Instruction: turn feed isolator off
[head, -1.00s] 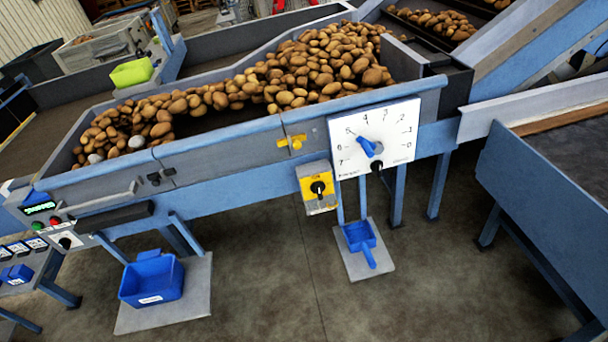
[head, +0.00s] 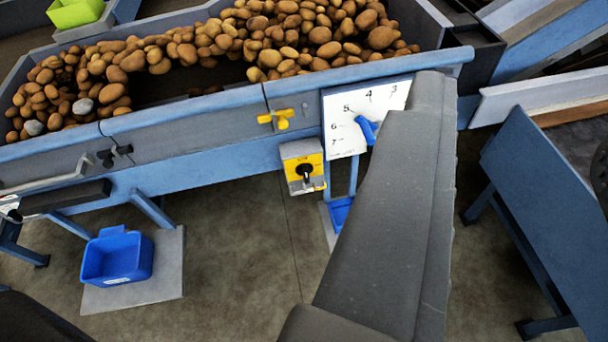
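The feed isolator is most likely the yellow box with a black rotary knob (head: 304,170), on the blue front rail of the grader below the potato bed. It is fully visible; I cannot read its markings or tell its set position. A white dial plate (head: 342,115) with numbers and a blue pointer is to its right, partly hidden by a grey arm link of mine. My gripper's fingers do not show in this view, so its place relative to the isolator cannot be seen.
A yellow latch (head: 282,118) sits above the isolator. A blue bin (head: 117,257) stands on a floor plate at lower left. A blue side panel (head: 545,205) stands at right. The floor before the isolator is open.

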